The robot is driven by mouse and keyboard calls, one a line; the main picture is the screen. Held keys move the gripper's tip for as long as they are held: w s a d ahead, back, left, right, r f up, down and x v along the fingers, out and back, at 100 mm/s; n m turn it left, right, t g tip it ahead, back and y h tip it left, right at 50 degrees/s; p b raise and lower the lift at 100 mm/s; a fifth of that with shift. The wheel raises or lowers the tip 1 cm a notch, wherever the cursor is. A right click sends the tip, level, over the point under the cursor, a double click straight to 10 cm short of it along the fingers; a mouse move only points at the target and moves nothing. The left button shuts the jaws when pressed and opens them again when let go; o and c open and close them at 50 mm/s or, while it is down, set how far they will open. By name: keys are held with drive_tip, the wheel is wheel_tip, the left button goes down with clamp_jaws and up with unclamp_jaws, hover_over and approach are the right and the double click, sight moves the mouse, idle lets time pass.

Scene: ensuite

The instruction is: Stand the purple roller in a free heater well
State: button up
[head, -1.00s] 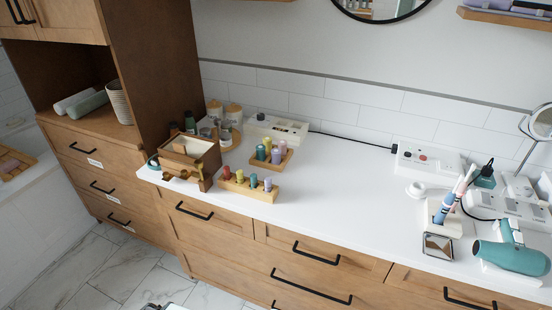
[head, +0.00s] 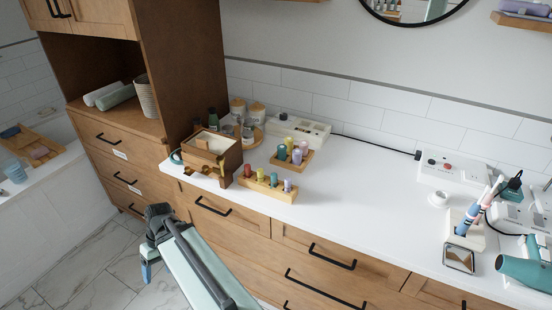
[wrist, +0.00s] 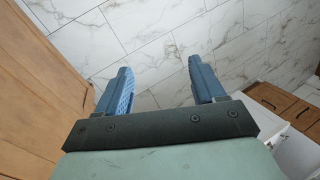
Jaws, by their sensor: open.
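My gripper (head: 147,270) hangs over the floor in front of the drawers, well away from the rollers. In the wrist view its blue fingers (wrist: 164,78) are apart with only floor tiles between them. A purple roller (head: 287,185) stands at the right end of a wooden rack (head: 267,190), beside teal, yellow and red rollers. Behind it, a small wooden tray (head: 283,163) holds more rollers, including light purple ones (head: 297,156). A white box with a dark knob, apparently the heater (head: 312,132), lies against the wall. Its wells are too small to make out.
A wooden box (head: 222,158) stands left of the rack, with jars (head: 238,108) behind it. A cable (head: 372,143) runs right along the wall to a power strip (head: 455,168). The middle of the white counter (head: 370,195) is clear. A hair dryer (head: 524,270) lies at right.

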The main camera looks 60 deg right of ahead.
drive_tip(key=w+d+r+t, duration=0.2)
drive_tip(key=d+r, duration=0.2)
drive_tip(key=r, duration=0.6)
wheel_tip(320, 180, up, 22)
drive_tip(key=f+m+g+h, duration=0.1)
drive_tip(key=m+g+h, duration=0.1)
drive_tip(key=m+h, duration=0.35)
hover_over(297, 151)
drive_tip(key=m+y, duration=0.1)
drive_tip(key=f, duration=0.5)
drive_tip(key=shift+s+a+f, duration=0.2)
drive_tip(key=shift+s+f, duration=0.05)
drive_tip(key=shift+f, duration=0.15)
drive_tip(key=shift+w+d+f, duration=0.1)
drive_tip(key=shift+w+f, duration=0.05)
drive_tip(key=shift+f, duration=1.55)
drive_tip(key=shift+w+d+f, duration=0.1)
drive_tip(key=shift+f, duration=1.6)
drive_tip(key=c, duration=1.1)
drive_tip(key=shift+r, duration=0.1)
drive_tip(key=shift+c, duration=0.2)
